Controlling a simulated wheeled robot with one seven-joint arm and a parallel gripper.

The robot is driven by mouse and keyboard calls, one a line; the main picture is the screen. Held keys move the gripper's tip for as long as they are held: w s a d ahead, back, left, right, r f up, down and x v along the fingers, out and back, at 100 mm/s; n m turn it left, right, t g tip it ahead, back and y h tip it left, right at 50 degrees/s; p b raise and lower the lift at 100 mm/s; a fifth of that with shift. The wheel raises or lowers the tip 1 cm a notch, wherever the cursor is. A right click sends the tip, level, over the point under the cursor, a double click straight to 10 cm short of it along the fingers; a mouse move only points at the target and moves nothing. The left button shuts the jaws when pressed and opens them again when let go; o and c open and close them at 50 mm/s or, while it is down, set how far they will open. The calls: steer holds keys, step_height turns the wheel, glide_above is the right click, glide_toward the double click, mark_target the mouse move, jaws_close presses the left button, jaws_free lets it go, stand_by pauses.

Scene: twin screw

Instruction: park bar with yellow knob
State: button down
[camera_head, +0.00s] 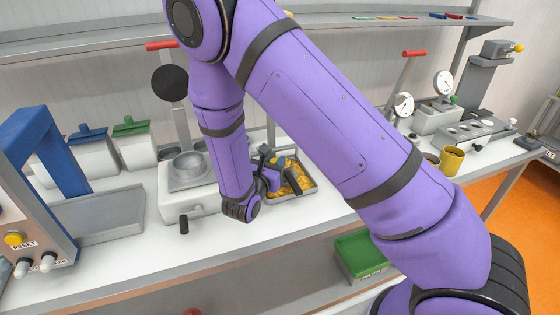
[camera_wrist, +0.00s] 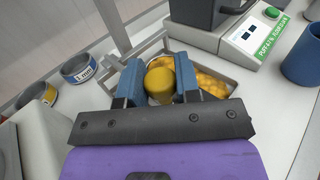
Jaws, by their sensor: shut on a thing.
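My gripper (camera_wrist: 159,72) has its blue fingers shut on the yellow knob (camera_wrist: 160,86), which sits between them in the wrist view. The knob is above a grey tray (camera_wrist: 236,79) filled with yellow pieces (camera_wrist: 212,84). The bar that carries the knob is mostly hidden by the fingers and palm. In the head view my gripper (camera_head: 266,178) is at the left side of the same tray (camera_head: 309,188), and the knob cannot be made out there.
A grey upright post (camera_wrist: 112,22) stands just behind the gripper in the wrist view. Labelled grey cups (camera_wrist: 82,67) are to the left. A device with a green label (camera_wrist: 240,38) and a blue cup (camera_wrist: 302,58) are to the right. A press with a red handle (camera_head: 160,46) stands behind.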

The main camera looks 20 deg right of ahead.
steer(key=shift+a, duration=1.25)
steer(key=c, duration=0.9)
jaws_free()
steer(key=shift+a, duration=0.15)
steer(key=shift+o, duration=0.2)
steer(key=v, duration=1)
steer(key=shift+s+a, duration=0.2)
steer(key=shift+s, duration=0.1)
steer(key=shift+r, duration=0.1)
